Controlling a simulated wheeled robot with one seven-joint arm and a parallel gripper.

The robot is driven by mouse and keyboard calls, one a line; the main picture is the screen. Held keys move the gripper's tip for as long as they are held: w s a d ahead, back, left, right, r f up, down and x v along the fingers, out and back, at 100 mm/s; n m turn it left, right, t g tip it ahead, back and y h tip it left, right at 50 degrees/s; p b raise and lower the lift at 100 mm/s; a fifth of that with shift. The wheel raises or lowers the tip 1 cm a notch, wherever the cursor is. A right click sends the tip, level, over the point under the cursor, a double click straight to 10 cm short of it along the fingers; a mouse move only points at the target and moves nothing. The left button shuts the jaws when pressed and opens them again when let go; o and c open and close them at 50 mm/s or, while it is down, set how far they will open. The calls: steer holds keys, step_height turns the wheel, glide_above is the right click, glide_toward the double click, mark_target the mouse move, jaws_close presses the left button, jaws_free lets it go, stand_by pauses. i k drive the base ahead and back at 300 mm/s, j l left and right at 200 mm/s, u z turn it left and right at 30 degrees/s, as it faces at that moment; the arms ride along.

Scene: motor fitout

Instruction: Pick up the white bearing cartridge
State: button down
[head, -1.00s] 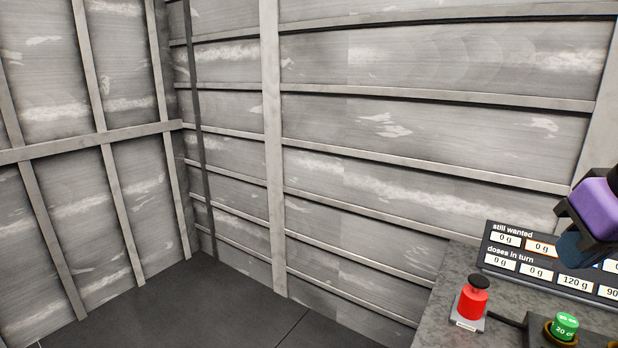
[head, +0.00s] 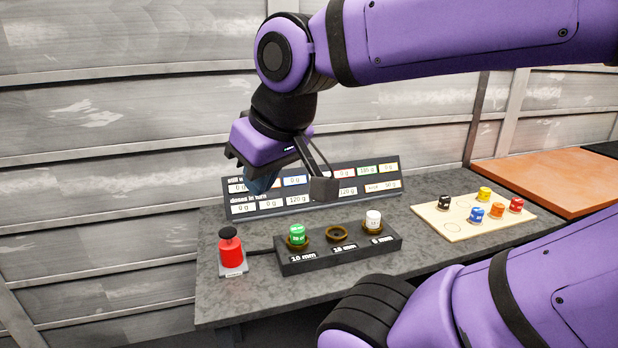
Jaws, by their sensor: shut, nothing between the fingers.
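The white bearing cartridge (head: 373,219) stands upright in the right-hand socket of a black holder (head: 340,257) on the grey bench. My gripper (head: 264,183) is shut and empty, held in the air behind and to the left of the holder, in front of the display board. It is apart from the white cartridge, which lies lower and to its right. The fingertips are dark and hard to make out.
A green cartridge (head: 297,234) sits in the holder's left socket; the middle socket (head: 337,234) is empty. A red plunger (head: 231,249) stands left. The display board (head: 314,190) is behind. A pale board (head: 455,228) at right carries several coloured cartridges.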

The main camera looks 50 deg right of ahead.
mark_target(373, 218)
steer(key=z, duration=1.4)
